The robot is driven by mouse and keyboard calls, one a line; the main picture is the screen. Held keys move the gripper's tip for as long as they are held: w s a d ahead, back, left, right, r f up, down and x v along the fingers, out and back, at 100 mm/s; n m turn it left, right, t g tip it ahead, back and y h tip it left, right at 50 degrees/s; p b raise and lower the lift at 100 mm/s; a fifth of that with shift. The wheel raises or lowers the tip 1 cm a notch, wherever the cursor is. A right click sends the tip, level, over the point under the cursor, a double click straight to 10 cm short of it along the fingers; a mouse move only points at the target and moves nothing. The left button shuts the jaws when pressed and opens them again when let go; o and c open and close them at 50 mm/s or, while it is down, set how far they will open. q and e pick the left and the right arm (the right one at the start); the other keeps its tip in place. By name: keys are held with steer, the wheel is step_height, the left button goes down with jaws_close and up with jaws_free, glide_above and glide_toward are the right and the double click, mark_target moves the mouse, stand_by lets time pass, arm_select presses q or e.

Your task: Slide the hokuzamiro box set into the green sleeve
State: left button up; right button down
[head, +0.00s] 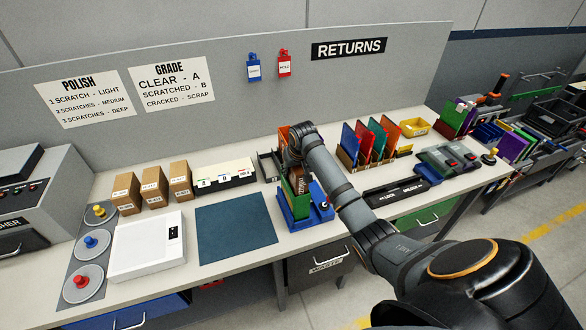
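A green sleeve (288,196) stands upright in a blue stand (299,222) at the middle of the bench. A brown-orange item with lettering (299,186) shows at the sleeve's upper right. It may be the hokuzamiro box set, but its name is too small to read, and I cannot tell how far it is inside the sleeve. My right gripper (291,160) is just above and behind the sleeve. Its fingers are mostly hidden by my own arm, so whether it holds anything is unclear. My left gripper is out of view.
A dark blue mat (234,228) and white device (146,247) lie left of the stand. Cardboard boxes (153,187) stand behind them. Coloured upright sleeves (366,141), a yellow bin (415,127) and a lock panel (402,192) are on the right. The mat is clear.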

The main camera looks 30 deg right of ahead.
steer(key=shift+c, duration=1.4)
jaws_free()
steer(key=shift+f, duration=0.1)
step_height(320, 180, up, 6)
steer(key=p, duration=0.4)
steer(key=shift+f, duration=0.15)
steer(key=shift+r, duration=1.2)
